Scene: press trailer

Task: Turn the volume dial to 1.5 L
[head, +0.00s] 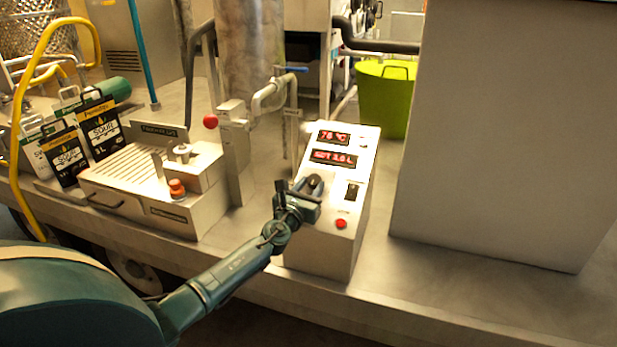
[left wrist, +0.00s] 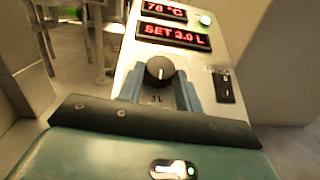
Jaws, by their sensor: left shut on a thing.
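The volume dial (left wrist: 160,71) is a dark round knob with a pale pointer line, on the sloped face of a white control box (head: 325,252). In the head view the gripper partly hides the dial. My right gripper is in neither view.
A second display (head: 333,138) reads 78 °C. A black switch (head: 352,191) and a red button (head: 341,224) sit right of and below the dial. A filling station (head: 150,185) with bags stands to the left.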

